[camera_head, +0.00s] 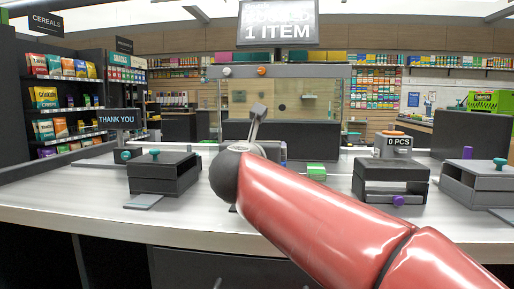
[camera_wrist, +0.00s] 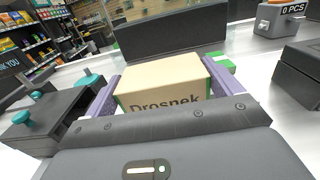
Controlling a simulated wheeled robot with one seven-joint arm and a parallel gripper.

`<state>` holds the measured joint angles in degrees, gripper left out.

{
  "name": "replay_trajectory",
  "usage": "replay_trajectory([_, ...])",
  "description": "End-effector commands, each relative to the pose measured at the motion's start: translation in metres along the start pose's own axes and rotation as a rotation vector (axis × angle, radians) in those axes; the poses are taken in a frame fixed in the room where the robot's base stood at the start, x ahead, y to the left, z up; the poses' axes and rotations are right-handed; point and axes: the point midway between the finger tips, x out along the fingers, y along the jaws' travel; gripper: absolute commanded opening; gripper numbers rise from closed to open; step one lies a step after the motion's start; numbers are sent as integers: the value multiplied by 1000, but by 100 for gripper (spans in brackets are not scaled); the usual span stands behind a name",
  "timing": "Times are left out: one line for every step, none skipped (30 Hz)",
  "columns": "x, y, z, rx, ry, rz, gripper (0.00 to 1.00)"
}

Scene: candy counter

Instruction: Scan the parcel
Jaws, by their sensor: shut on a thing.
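The parcel (camera_wrist: 160,80) is a tan box with green edges and the printed word "Drosnek", seen in the wrist view. My gripper (camera_wrist: 164,84) is shut on it, one purple finger along each side. The parcel is over the light counter; whether it touches the counter I cannot tell. In the head view my red arm reaches over the counter and hides most of the gripper and the parcel. I cannot make out a scanner for certain.
A green block (camera_head: 316,176) lies right of my wrist on the counter (camera_head: 90,205). A sign (camera_head: 278,24) reading "1 ITEM" hangs above.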

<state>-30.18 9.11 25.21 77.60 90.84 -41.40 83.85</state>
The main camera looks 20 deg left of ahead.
Motion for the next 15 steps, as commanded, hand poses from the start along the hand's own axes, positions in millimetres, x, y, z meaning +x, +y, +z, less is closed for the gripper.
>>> replay_trajectory([-2, 0, 2, 4, -4, 2, 59])
replay_trajectory([-3, 0, 2, 8, -6, 3, 59])
replay_trajectory([-3, -2, -1, 8, -5, 3, 59])
replay_trajectory([-3, -3, -4, 8, -5, 3, 59])
replay_trajectory([-3, -4, -6, 8, -6, 3, 59])
replay_trajectory([-3, -6, -10, 7, -6, 3, 59])
replay_trajectory([-3, -8, -14, 7, -6, 2, 59])
replay_trajectory([-3, -10, -17, 7, -6, 2, 59])
replay_trajectory([-3, -13, -21, 7, -5, 1, 59])
replay_trajectory([-3, -15, -25, 7, -5, 2, 59])
replay_trajectory([-3, -17, -28, 7, -5, 2, 59])
replay_trajectory([-3, -20, -32, 8, -5, 2, 59])
replay_trajectory([-3, -22, -34, 8, -5, 2, 59])
replay_trajectory([-3, -27, -29, 8, -7, 0, 59])
replay_trajectory([-3, -32, -28, 8, -7, 0, 59])
